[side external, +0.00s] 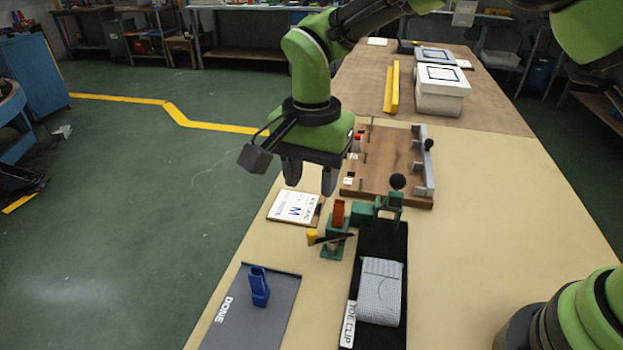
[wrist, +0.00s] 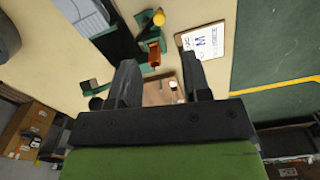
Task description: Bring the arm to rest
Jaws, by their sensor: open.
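My gripper (side external: 308,178) hangs above the table, near the wooden rack board and the card marked M. Its two dark fingers point down and are apart, with nothing between them. In the wrist view the gripper (wrist: 157,85) also shows open and empty, with a green fixture and an orange block seen beyond it. A grey ribbed sock (side external: 380,290) lies on the black board (side external: 388,240) beside the "TOE CLIP" label, clear of my gripper.
The wooden rack board (side external: 385,185) with pegs stands behind the green fixture (side external: 337,245). The card marked M (side external: 292,206) lies at the table's left edge. A grey "DONE" mat (side external: 240,325) holds a blue piece (side external: 259,287). White boxes (side external: 440,95) stand farther back.

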